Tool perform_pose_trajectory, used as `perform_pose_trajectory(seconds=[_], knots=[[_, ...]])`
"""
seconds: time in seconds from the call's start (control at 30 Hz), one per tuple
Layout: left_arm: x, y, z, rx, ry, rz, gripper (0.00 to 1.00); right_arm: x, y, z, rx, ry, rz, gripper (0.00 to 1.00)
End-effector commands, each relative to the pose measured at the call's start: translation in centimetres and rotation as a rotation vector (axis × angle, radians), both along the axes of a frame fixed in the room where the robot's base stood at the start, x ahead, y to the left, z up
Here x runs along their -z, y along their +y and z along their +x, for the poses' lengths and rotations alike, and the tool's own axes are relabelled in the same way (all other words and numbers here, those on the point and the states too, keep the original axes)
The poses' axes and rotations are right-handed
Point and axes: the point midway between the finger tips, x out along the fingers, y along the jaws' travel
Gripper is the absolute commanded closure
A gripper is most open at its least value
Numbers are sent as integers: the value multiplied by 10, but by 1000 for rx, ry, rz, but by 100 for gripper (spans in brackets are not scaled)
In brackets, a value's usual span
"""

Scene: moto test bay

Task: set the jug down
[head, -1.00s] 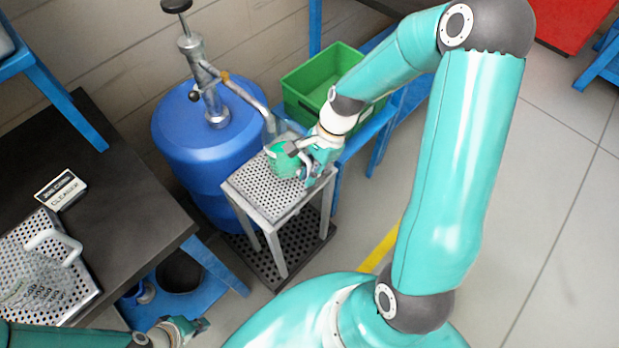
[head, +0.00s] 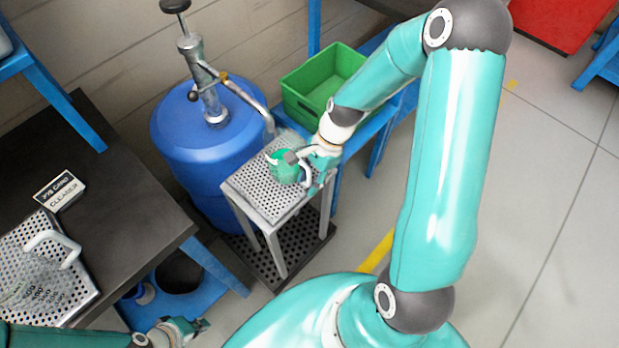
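A clear jug with green liquid (head: 284,170) and a white handle is at the perforated metal stand (head: 255,187), under the pump spout. My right gripper (head: 304,164) is at the jug's handle side, its fingers around the handle and seemingly shut on it. The fingers hide part of the handle and jug. The jug looks roughly upright, over or on the stand's top; I cannot tell whether its base touches. My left gripper (head: 192,328) is at the bottom left, away from the jug, with nothing visible in it; its finger gap is too small to judge.
A blue drum (head: 195,145) with a hand pump (head: 208,90) stands behind the stand, its spout close to the jug. A green crate (head: 312,88) is behind. On the dark bench (head: 130,205) are another clear jug (head: 45,275) on a perforated tray and a cleaner label (head: 60,190).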

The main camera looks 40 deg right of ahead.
Motion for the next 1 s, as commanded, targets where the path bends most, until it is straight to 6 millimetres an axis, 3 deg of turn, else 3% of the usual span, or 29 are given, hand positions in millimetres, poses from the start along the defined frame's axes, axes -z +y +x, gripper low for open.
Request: perform_pose_trajectory(seconds=[0.27, 0.7, 1.0], knots=[[-2, 0, 0, 0, 0, 0, 100, -20, -8, 0, 2, -4, -3, 64], [-5, 0, 0, 0, 0, 0, 100, -96, -40, -5, 4, -4, -2, 64], [-5, 0, 0, 0, 0, 0, 100, -113, -46, -7, 2, 0, 0, 64]])
